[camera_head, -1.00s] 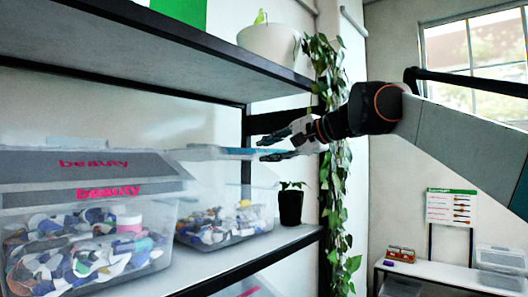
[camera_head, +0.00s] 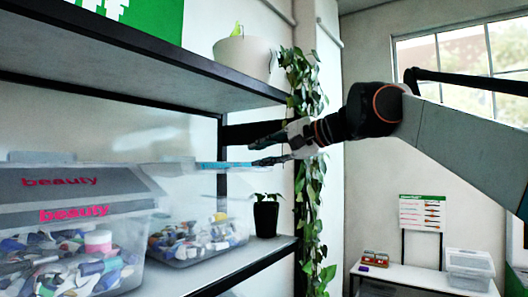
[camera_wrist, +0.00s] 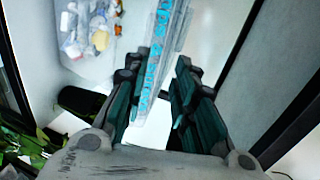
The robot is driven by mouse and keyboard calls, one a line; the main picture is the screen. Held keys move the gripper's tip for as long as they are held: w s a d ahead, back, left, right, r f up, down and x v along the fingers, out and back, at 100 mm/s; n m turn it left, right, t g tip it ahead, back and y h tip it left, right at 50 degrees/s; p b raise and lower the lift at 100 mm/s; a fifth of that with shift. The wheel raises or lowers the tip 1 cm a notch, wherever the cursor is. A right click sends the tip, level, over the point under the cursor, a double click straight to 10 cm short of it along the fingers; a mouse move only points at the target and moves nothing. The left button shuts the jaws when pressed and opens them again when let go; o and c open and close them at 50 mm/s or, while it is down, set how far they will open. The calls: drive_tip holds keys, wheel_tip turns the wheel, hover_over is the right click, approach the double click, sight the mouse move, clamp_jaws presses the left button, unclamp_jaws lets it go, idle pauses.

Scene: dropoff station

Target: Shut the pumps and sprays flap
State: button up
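The pumps and sprays flap (camera_head: 226,165) is a clear lid panel with blue lettering on the second bin (camera_head: 205,236). It stands out roughly level above the bin, raised off its rim, and shows nearly edge-on. My gripper (camera_head: 256,152) is at the flap's right end with its dark fingers apart. In the wrist view the flap (camera_wrist: 156,62) runs between the two fingers of my gripper (camera_wrist: 158,88). Whether either finger touches it is unclear. The bin holds loose pumps and small containers.
A bin marked "beauty" (camera_head: 75,211) stands left of it on the shelf. A small potted plant (camera_head: 266,217) is to the right, with a hanging vine (camera_head: 308,180) beyond. An upper shelf (camera_head: 130,45) lies above. A white table (camera_head: 425,278) stands at the far right.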

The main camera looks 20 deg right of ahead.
drive_tip(key=r+p+v, duration=0.1)
drive_tip(key=p+v, duration=0.2)
drive_tip(key=v, duration=0.6)
drive_tip(key=shift+a+r, duration=0.15)
drive_tip(key=shift+r, duration=0.1)
idle(0.5)
drive_tip(key=shift+s, duration=0.1)
idle(0.3)
